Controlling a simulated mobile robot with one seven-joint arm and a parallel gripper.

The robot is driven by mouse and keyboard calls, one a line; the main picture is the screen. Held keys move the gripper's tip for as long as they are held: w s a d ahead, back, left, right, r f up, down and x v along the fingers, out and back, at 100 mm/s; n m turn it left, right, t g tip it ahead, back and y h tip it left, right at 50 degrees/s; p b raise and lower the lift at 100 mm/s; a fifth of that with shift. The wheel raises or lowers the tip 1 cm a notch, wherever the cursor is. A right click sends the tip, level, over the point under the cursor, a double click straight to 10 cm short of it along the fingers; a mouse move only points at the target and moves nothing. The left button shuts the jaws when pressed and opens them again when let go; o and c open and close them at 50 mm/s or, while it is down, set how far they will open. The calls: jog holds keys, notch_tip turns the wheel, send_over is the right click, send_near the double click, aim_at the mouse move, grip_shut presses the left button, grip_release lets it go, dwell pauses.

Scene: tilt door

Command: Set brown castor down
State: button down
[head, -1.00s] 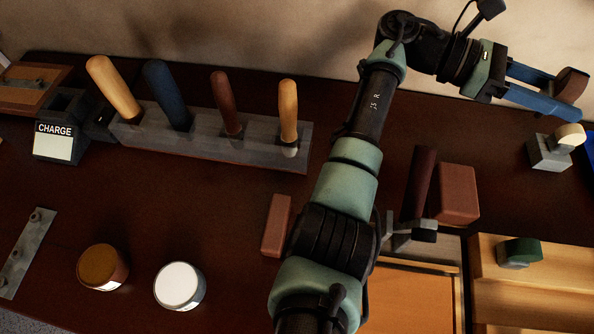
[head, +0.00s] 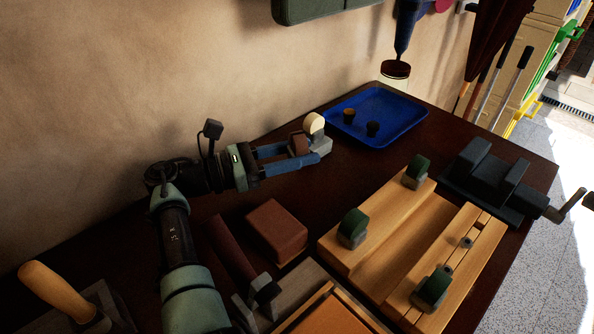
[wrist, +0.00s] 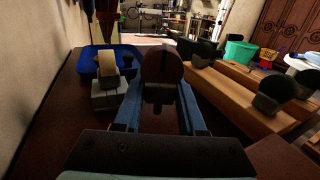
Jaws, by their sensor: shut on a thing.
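The brown castor (head: 299,145) is held between the blue fingers of my gripper (head: 304,151), which is shut on it. In the wrist view the brown castor (wrist: 161,66) stands up dark and round between the fingertips. A cream castor (head: 314,123) with a grey block-like base (wrist: 108,94) is just beyond the fingertips in the head view and to their left in the wrist view. I cannot tell whether they touch. The underside of the brown castor is hidden.
A blue tray (head: 402,107) with two small dark pieces lies at the back. A wooden fixture (head: 385,222) with green-wheeled castors is to the right, and a dark vise (head: 490,180) beyond it. A brown block (head: 277,230) is in front.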

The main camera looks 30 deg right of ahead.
notch_tip(320, 180, down, 3)
jog(key=shift+f+b, duration=0.15)
jog(key=shift+b, duration=0.55)
